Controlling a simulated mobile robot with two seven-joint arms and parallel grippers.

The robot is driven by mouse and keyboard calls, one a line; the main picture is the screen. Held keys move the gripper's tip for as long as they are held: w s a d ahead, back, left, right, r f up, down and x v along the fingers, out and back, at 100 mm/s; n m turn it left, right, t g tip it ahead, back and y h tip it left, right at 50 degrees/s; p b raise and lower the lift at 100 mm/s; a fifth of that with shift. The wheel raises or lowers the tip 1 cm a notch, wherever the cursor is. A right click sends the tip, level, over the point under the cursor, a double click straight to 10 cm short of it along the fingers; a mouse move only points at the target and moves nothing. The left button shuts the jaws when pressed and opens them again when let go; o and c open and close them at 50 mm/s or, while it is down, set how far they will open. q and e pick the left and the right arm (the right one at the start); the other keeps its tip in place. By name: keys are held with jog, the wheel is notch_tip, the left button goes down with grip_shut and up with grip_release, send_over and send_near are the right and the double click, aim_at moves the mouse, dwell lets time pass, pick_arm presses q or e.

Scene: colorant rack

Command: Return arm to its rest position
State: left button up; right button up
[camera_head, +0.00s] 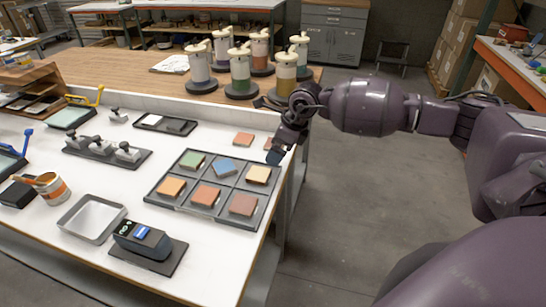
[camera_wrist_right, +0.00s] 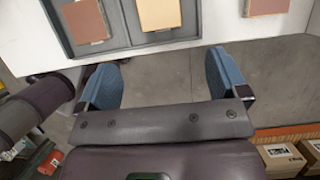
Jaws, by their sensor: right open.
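My right arm (camera_head: 375,105) reaches in from the right over the table's right edge. My right gripper (camera_head: 280,148) is beside the far right corner of a dark compartment tray (camera_head: 228,182). In the right wrist view my right gripper (camera_wrist_right: 162,65) has its blue fingers wide apart with nothing between them. The tray holds green, blue, yellow, orange, red and brown tiles; the blue tile (camera_head: 225,167) sits rotated in its compartment. The tray (camera_wrist_right: 125,35) also shows at the top of the right wrist view. My left gripper is not in view.
Loose reddish tiles (camera_head: 243,139) lie behind the tray, close to my gripper. Colorant dispensers (camera_head: 240,75) stand on the wooden counter behind. A scale (camera_head: 143,240) and an empty square tray (camera_head: 91,218) are at the front. Open floor (camera_head: 350,200) lies right of the table.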

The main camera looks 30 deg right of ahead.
jog(key=shift+s+d+r, duration=0.1)
jog(key=shift+s+r, duration=0.05)
jog(key=shift+r, duration=0.3)
